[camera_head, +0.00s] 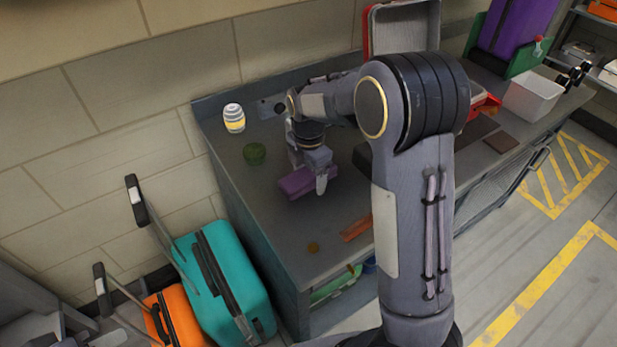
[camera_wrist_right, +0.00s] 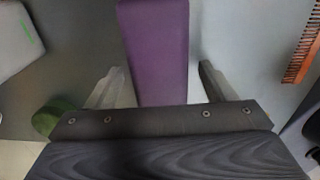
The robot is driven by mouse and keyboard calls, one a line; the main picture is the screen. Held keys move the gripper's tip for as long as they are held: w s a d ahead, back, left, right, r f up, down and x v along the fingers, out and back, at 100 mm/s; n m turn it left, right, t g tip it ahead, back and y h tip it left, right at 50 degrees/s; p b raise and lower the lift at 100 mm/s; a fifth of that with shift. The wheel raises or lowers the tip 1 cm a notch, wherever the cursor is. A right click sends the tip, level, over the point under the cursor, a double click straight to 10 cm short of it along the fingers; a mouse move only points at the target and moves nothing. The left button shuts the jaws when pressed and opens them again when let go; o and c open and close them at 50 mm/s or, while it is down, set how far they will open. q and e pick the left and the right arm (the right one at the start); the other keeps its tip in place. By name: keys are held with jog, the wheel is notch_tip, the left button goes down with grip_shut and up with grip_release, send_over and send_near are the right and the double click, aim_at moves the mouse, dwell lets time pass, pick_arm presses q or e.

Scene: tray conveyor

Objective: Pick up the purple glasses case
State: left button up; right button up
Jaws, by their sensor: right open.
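The purple glasses case (camera_head: 296,184) lies on the grey worktop, towards its left end. In the right wrist view the case (camera_wrist_right: 156,52) stretches up from between the fingers, with a gap on each side. My right gripper (camera_head: 311,180) is open, low at the case, with its fingers on either side of it. In the right wrist view the gripper (camera_wrist_right: 158,88) does not touch the case's sides. The near end of the case is hidden behind the gripper body. My left gripper is not in view.
An orange comb-like thing (camera_wrist_right: 303,48) lies to the right of the case. A white bin (camera_head: 533,97) stands far right. Teal (camera_head: 224,280) and orange suitcases stand on the floor at left.

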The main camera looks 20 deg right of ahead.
jog(key=shift+f, duration=0.15)
jog(key=shift+c, duration=0.3)
jog(key=c, duration=0.9)
jog(key=shift+c, duration=0.7)
